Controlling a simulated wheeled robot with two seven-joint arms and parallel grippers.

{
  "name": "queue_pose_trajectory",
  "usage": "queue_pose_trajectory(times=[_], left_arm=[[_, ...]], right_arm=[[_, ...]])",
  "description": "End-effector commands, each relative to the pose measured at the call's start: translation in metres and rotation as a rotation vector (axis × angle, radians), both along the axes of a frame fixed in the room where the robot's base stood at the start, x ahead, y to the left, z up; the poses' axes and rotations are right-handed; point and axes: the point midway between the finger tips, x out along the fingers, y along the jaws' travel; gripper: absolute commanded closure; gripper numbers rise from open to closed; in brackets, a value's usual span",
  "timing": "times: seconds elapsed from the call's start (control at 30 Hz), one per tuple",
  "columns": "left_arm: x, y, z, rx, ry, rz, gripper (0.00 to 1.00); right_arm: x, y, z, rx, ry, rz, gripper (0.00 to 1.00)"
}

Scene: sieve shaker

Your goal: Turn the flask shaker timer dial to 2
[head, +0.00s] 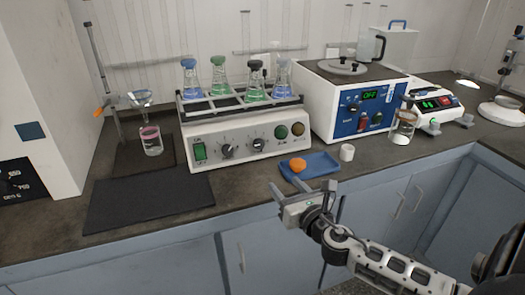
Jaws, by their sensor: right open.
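The flask shaker (232,132) is a white box on the bench with a rack of stoppered flasks on top. Its front has a green switch (200,152), a left dial (226,151), a right dial (258,144) and two round buttons. The dial labels are too small to read, so I cannot tell which one is the timer or where each points. My right gripper (303,189) is open and empty, near the bench's front edge, below and to the right of the dials and apart from them. My left gripper is not in view.
A blue tray (325,166) with an orange object (298,165) lies between my right gripper and the bench equipment. A white cup (347,152) stands beside it. A blue-fronted device (364,116) stands right of the shaker. A dark mat (145,205) lies at front left.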

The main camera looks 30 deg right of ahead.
Motion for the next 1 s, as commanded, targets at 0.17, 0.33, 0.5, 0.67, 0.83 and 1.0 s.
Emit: queue_pose_trajectory(times=[0.17, 0.33, 0.5, 0.67, 0.83, 1.0], left_arm=[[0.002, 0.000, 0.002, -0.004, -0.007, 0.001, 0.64], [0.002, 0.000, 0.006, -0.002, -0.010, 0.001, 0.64], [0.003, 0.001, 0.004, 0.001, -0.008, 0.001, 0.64], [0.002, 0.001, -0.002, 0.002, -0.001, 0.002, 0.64], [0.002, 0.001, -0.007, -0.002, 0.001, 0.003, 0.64], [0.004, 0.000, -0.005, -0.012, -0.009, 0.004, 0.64]], right_arm=[[0.015, -0.012, 0.019, -0.233, -0.029, 0.007, 0.48], [0.039, -0.015, 0.021, -0.233, -0.031, 0.006, 0.48], [0.075, -0.021, 0.020, -0.230, -0.030, 0.005, 0.48], [0.109, -0.025, 0.018, -0.226, -0.030, 0.006, 0.48], [0.141, -0.030, 0.018, -0.227, -0.030, 0.006, 0.48], [0.160, -0.033, 0.017, -0.227, -0.028, 0.007, 0.48]])
